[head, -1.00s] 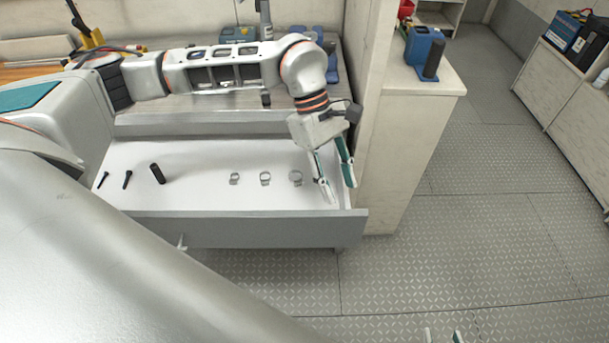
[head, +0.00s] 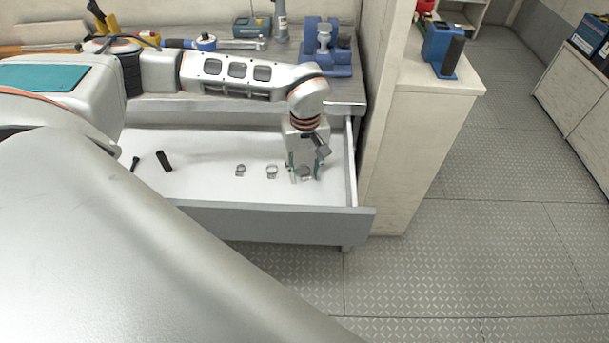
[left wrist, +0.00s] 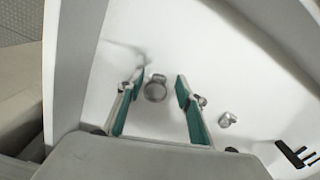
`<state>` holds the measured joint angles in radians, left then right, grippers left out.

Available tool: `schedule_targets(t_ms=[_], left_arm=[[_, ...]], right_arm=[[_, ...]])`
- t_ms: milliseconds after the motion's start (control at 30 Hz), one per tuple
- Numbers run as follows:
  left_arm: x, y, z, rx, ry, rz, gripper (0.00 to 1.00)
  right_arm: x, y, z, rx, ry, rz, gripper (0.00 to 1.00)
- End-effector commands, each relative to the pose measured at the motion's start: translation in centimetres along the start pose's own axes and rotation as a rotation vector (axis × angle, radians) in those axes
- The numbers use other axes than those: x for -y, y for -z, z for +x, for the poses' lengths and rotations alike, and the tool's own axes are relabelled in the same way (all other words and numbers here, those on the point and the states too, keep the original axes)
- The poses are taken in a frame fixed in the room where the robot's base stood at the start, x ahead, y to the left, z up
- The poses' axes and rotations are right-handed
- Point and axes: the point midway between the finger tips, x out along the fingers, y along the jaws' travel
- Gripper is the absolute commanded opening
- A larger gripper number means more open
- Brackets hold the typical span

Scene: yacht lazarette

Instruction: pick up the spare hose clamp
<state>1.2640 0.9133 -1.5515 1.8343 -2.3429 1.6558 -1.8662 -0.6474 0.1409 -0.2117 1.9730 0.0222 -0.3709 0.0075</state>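Three silver hose clamps stand in a row on the white drawer floor: the left clamp (head: 240,170), the middle clamp (head: 272,171) and the right, largest-looking clamp (head: 305,173). Nothing visible marks one as the spare. My left gripper (head: 305,176) points down over the right clamp, open, with one finger on each side and the clamp partly hidden. In the left wrist view the clamp (left wrist: 155,90) shows between the two green-padded fingers, with nothing gripped. Another clamp (left wrist: 227,120) lies outside the right finger. My right gripper is not in view.
The open drawer (head: 270,222) has a grey front and its right wall close to my left gripper. Above is a bench with a blue vise (head: 325,55). A white cabinet (head: 430,140) stands right.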

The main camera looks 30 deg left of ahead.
Motion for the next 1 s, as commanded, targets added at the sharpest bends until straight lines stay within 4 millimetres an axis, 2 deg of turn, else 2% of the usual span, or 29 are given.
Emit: schedule_targets(t_ms=[100,333,467,833,1000], left_arm=[[0.0,0.0,0.8,0.000,0.000,0.000,0.36],[-0.1,0.0,0.9,0.000,-0.001,0.000,0.36],[-0.1,0.0,0.8,0.000,-0.001,0.000,0.02],[-0.1,0.0,0.8,0.000,-0.001,0.000,0.01],[-0.1,0.1,-0.2,-0.001,-0.003,0.000,0.01]], right_arm=[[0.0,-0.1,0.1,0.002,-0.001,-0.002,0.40],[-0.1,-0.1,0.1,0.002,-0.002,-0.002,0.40],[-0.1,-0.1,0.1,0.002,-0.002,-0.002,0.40],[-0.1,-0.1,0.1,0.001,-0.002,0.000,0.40],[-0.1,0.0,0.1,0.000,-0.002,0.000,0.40]])
